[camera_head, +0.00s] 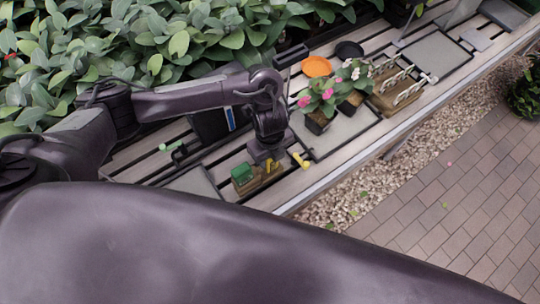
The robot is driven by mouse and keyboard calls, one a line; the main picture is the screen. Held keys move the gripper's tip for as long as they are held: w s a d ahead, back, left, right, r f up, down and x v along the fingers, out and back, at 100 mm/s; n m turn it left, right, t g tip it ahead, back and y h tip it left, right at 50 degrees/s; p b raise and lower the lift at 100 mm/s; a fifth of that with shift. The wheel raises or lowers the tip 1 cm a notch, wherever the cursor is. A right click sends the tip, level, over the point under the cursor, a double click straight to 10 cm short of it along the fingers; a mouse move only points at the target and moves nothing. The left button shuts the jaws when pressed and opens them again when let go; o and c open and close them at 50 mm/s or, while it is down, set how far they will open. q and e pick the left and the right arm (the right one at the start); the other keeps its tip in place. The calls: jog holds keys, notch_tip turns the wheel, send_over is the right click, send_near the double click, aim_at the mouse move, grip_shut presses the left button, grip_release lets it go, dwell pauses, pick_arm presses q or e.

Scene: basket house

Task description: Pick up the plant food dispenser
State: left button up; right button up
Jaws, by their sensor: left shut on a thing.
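My left gripper (268,158) reaches down over the slatted bench and is shut on a small yellow thing at its fingertips, mostly hidden by the gripper. A yellow piece (301,160) shows just to the right of the gripper; I cannot tell whether it belongs to the held thing. A small green tube-like thing (173,146) lies on the bench to the left. I cannot tell for sure which of these is the plant food dispenser. My right gripper is not in view.
A wooden box with a green block (243,174) stands close left of the gripper. Potted flowers (320,104), an orange dish (316,66), a dark dish (349,50) and a wooden rack (400,88) stand farther right. Leafy bushes (150,40) line the back.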

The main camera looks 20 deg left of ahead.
pick_arm(q)
notch_tip(320, 180, up, 9)
jog(key=p, duration=0.3)
jog(key=shift+w+r+p, duration=0.15)
jog(key=shift+r+p, duration=0.05)
jog(key=shift+p, duration=0.15)
notch_tip(320, 180, up, 10)
jog(key=p, duration=0.1)
